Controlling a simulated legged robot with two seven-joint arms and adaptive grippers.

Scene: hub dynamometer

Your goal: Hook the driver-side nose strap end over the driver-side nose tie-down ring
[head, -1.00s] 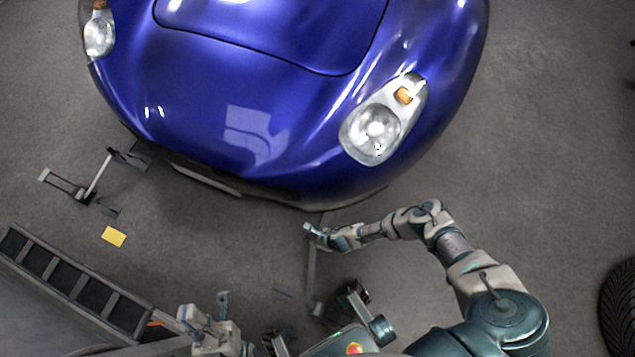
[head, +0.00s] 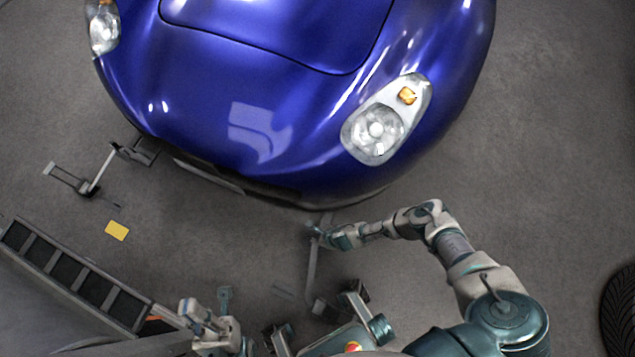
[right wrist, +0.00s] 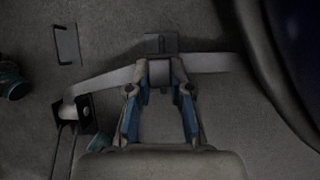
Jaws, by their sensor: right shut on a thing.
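The grey strap (head: 312,272) runs from under the blue car's nose toward a dark floor fitting (head: 320,306). My right gripper (head: 316,232) is just in front of the nose, over the strap. In the right wrist view, its blue-padded fingers (right wrist: 159,88) are shut on a light grey piece at the strap (right wrist: 108,82), with a dark plate (right wrist: 160,43) just beyond. The strap stretches to both sides of the fingers. At its left is a black bracket (right wrist: 73,118) with a pale loop; I cannot tell whether this is the tie-down ring. My left gripper (head: 203,318) is low in the head view, its fingers unclear.
The blue car (head: 240,100) fills the top middle. Another strap fitting (head: 88,188) stands on the floor at left. A tyre (head: 620,305) is at lower right. The floor right of the car is clear.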

